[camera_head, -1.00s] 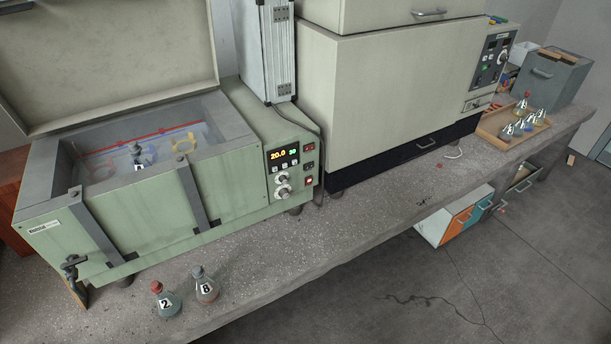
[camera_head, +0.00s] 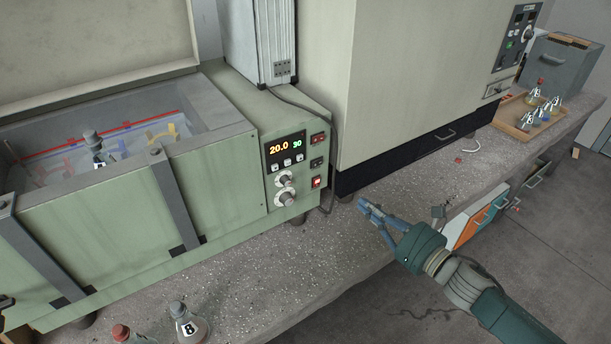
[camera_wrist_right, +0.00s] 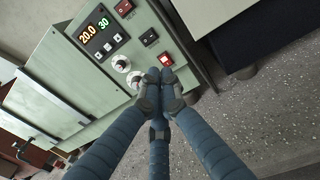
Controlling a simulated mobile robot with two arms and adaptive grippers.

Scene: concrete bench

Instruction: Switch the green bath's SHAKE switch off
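The green bath (camera_head: 130,222) stands on the bench at the left, lid raised. Its control panel has a display (camera_head: 285,148) reading 20.0 and 30, two knobs, and a column of three rocker switches: top (camera_head: 318,139), middle (camera_head: 317,162) and bottom (camera_head: 316,182). The bottom switch looks bright red and the middle one dark; their labels are too small to read. My right gripper (camera_head: 368,205) is right of the panel, apart from it in the head view. In the right wrist view its fingertips (camera_wrist_right: 160,82) are together, empty, pointing toward the bottom switch (camera_wrist_right: 166,59).
A large beige oven (camera_head: 425,75) stands right of the bath. A cable hangs between them. Flasks (camera_head: 187,322) stand at the bench front, and a wooden tray (camera_head: 520,113) of flasks is at the far right. Bare bench (camera_head: 265,262) lies before the panel.

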